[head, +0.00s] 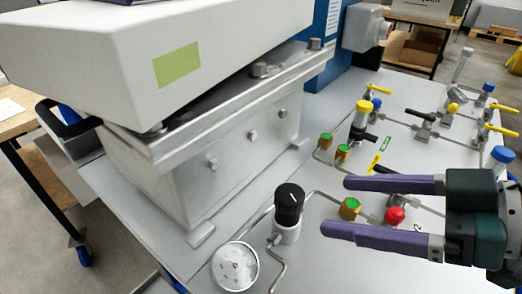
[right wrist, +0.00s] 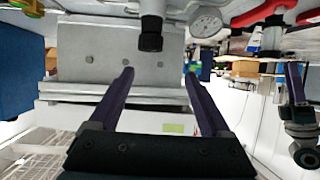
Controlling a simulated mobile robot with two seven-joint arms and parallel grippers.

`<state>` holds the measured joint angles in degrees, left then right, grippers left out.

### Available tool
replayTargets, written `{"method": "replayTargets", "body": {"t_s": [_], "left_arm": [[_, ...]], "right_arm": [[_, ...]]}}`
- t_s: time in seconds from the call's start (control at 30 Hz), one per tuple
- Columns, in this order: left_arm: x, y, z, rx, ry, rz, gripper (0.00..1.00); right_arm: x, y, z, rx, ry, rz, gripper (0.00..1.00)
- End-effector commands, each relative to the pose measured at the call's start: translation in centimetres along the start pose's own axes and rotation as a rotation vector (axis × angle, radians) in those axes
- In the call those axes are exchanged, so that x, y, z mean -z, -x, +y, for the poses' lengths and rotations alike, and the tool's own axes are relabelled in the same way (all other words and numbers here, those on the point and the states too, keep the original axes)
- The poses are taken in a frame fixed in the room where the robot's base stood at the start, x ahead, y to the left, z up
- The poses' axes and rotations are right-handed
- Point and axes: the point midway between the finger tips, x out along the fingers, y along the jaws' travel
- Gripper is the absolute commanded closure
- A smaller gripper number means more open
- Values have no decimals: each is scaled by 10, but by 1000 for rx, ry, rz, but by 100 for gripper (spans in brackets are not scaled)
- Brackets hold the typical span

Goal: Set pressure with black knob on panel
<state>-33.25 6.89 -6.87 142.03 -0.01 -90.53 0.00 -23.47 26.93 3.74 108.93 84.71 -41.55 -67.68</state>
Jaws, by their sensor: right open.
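The black knob (head: 289,203) with a white pointer line stands upright on a silver regulator body (head: 286,235) at the front of the panel (head: 330,275). My right gripper (head: 338,206) is open and empty, its two purple fingers pointing left at the knob. The fingertips are just right of the knob, apart from it. In the right wrist view, which is upside down, the knob (right wrist: 150,40) is beyond and between the open fingers (right wrist: 158,75). A round white pressure gauge (head: 236,267) sits left of the regulator. My left gripper is not in the head view.
A large grey analyser box (head: 215,150) stands behind and left of the knob.

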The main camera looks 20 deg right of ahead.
Motion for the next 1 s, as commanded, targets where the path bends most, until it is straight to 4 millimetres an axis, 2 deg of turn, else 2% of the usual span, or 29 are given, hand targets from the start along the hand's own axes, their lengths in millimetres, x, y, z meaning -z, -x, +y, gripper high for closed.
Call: {"method": "replayTargets", "body": {"t_s": [0.03,0.1,0.27,0.7,0.83,1.0], "left_arm": [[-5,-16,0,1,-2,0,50],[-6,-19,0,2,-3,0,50],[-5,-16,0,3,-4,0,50],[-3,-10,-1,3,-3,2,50],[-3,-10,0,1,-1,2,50],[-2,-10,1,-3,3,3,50]], "right_arm": [[-14,-6,6,-13,1,11,19],[-15,-6,10,-25,2,24,19],[-11,-15,14,-34,2,34,19],[-10,-91,15,-32,1,32,19],[-10,-102,15,-31,2,31,19],[-10,-105,15,-30,2,29,19]]}}
